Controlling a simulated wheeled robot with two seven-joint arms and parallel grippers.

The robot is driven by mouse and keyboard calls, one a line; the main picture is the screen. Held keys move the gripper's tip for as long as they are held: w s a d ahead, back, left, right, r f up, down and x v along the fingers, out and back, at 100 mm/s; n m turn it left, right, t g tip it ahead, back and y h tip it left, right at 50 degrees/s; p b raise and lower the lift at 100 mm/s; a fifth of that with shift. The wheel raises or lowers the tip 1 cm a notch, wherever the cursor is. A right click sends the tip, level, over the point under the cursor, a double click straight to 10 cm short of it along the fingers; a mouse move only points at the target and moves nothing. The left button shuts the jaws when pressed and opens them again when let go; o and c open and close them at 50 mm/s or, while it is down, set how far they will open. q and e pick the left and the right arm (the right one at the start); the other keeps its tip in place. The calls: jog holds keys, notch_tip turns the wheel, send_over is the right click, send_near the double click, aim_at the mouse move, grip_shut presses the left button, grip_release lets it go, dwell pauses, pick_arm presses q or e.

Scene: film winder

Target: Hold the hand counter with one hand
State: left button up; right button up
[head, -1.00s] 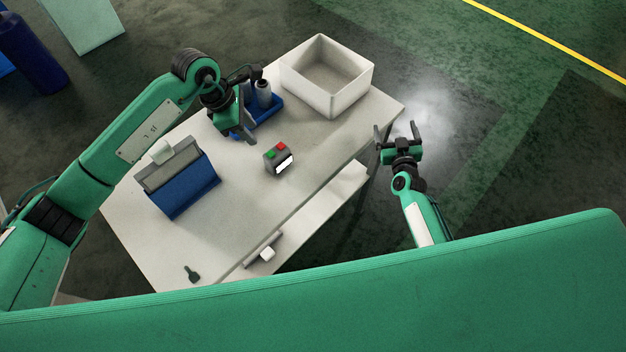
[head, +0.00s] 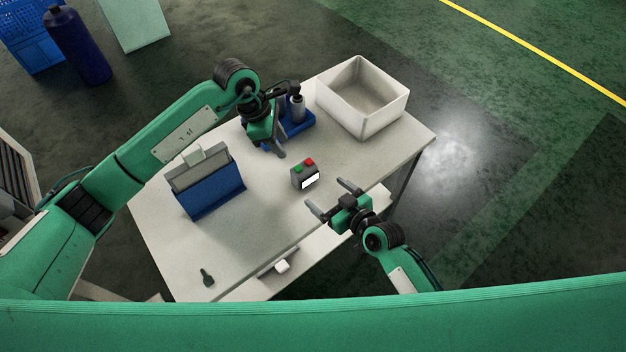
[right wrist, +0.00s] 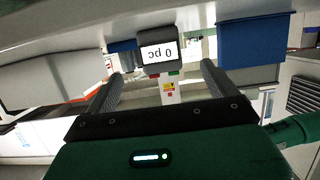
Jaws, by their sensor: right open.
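The hand counter (head: 305,174) is a small dark grey box with a green and a red button on top and a white display. It stands on the table. In the right wrist view the counter (right wrist: 158,50) shows upside down, reading "0 pc", between and beyond the fingers. My right gripper (head: 329,195) is open and empty at the table's front edge, its fingers pointing towards the counter, apart from it. Its fingers also show in the right wrist view (right wrist: 158,83). My left gripper (head: 276,146) is above the table behind the counter, by the blue tray; its jaw opening is unclear.
The white table (head: 240,225) carries a blue holder (head: 213,192) at left, a blue tray (head: 300,126) with grey cylinders, a white open box (head: 376,122) at back right and a dark small tool (head: 207,277) at front left. A lower shelf edge lies along the front.

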aim_at(310, 180)
jog(key=x, duration=1.1)
jog(key=c, duration=1)
jog(key=shift+c, duration=0.2)
pick_arm(q)
jog(key=shift+c, duration=0.3)
grip_shut()
dwell(1.2)
